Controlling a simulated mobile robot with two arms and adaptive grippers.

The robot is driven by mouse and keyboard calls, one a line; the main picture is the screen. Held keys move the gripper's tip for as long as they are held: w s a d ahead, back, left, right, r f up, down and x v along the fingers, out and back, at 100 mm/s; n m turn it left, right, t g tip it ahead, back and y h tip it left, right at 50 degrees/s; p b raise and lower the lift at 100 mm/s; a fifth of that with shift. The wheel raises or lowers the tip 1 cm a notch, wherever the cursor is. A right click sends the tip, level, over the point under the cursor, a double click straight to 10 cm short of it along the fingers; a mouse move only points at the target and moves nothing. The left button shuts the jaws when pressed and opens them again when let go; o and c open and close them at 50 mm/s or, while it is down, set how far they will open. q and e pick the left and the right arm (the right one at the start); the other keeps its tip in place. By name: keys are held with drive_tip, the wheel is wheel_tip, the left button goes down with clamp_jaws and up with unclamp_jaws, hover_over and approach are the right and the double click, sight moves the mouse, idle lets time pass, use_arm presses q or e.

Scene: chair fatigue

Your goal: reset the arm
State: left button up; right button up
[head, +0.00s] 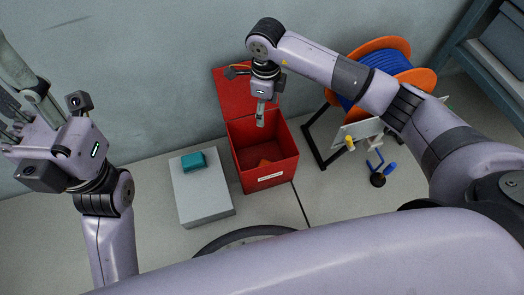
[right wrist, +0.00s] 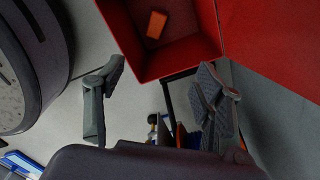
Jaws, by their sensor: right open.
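My right arm reaches in from the right in the head view. Its gripper (head: 260,115) hangs over the back part of an open red box (head: 267,179). In the right wrist view the two fingers of this gripper (right wrist: 160,92) are spread apart with nothing held between them. The red box (right wrist: 185,62) and an orange piece (right wrist: 156,24) inside it show beyond the fingers. My left gripper (head: 14,112) is raised at the left edge of the head view. Its fingers are partly cut off, so its opening is unclear.
A grey block (head: 203,204) stands left of the red box with a small teal box (head: 194,161) on top. A reel of blue cable (head: 372,77) with orange flanges stands on a dark frame at right. Shelving (head: 470,55) fills the upper right. Floor left of the block is clear.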

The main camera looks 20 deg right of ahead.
wheel_tip(320, 180, up, 2)
drive_tip(key=shift+r, duration=0.1)
idle(0.4)
